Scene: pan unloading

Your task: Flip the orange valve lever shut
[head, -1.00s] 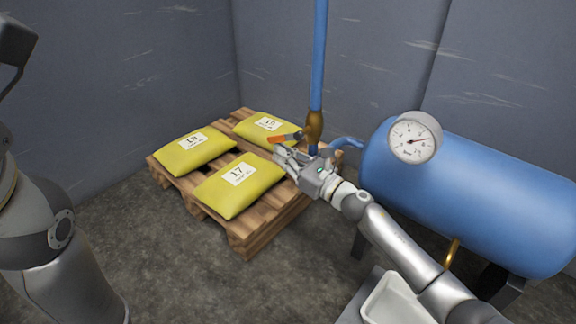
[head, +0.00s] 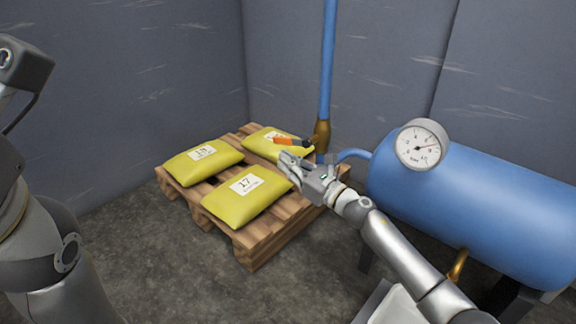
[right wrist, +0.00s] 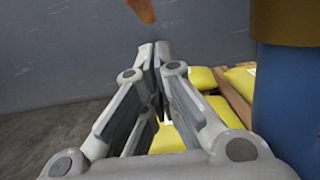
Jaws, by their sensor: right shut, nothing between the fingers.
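The orange valve lever (head: 289,141) sticks out to the left from the brass valve (head: 321,135) on the blue vertical pipe (head: 328,60). My right gripper (head: 285,159) is shut and empty, just below the lever, with its fingertips pointing left. In the right wrist view the shut fingers (right wrist: 155,62) point away, and the orange lever tip (right wrist: 141,10) shows above them at the top edge. The brass valve body (right wrist: 285,22) is at the right there. I cannot tell whether gripper and lever touch. Of my left arm only links show at the left edge.
A wooden pallet (head: 250,255) with yellow sacks (head: 245,200) stands below and left of the valve. A blue tank (head: 480,200) with a round gauge (head: 422,145) is to the right. Grey walls stand behind. The floor in front of the pallet is clear.

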